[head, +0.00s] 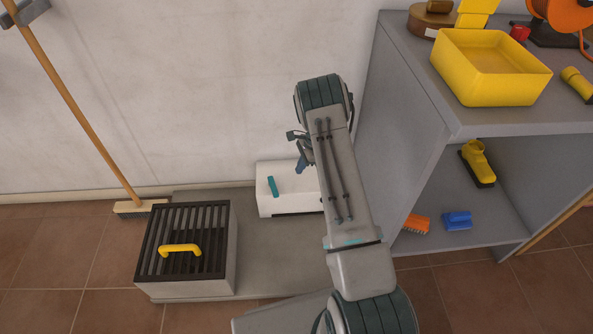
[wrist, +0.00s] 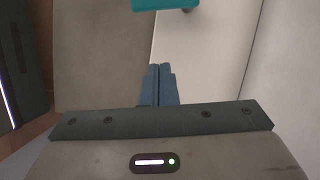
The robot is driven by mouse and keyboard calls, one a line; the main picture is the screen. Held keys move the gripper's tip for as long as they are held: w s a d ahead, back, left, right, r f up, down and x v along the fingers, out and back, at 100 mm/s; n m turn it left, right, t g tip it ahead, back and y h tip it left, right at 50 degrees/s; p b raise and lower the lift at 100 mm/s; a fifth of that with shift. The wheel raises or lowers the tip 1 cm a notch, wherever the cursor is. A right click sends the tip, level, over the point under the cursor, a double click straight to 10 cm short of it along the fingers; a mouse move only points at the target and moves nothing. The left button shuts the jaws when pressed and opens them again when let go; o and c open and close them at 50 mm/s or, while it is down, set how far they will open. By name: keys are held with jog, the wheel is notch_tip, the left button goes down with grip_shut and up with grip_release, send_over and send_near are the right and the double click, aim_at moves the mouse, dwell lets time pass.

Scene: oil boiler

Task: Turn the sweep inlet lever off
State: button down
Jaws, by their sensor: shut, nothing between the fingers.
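A teal lever (head: 272,186) sits on the white box (head: 288,204) against the wall, left of my arm. In the head view it stands nearly upright, slightly tilted. Its end also shows at the top edge of the wrist view (wrist: 166,4), mostly cut off. My gripper (head: 300,170) is over the back of the white box, right of the lever and apart from it. In the wrist view the blue fingers (wrist: 161,68) are together and empty, pointing toward the lever with a gap between. My arm hides the right end of the box.
A black grate with a yellow handle (head: 180,249) stands on the grey slab (head: 280,262) at the left. A broom (head: 85,115) leans on the wall. A grey shelf unit (head: 405,125) stands close right of my arm, holding a yellow tray (head: 490,92) and brushes.

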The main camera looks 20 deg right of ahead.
aim_at(273, 188)
jog(key=b+x, duration=0.2)
jog(key=x, duration=0.6)
jog(key=shift+d+b, duration=0.1)
jog(key=shift+b, duration=0.25)
jog(key=a+b, duration=0.1)
jog(key=a, duration=0.1)
jog(key=shift+a+r, duration=0.15)
jog(key=shift+a, duration=0.2)
jog(key=shift+s+a+r, duration=0.1)
jog(key=shift+a+r, duration=0.05)
jog(key=shift+a, duration=0.5)
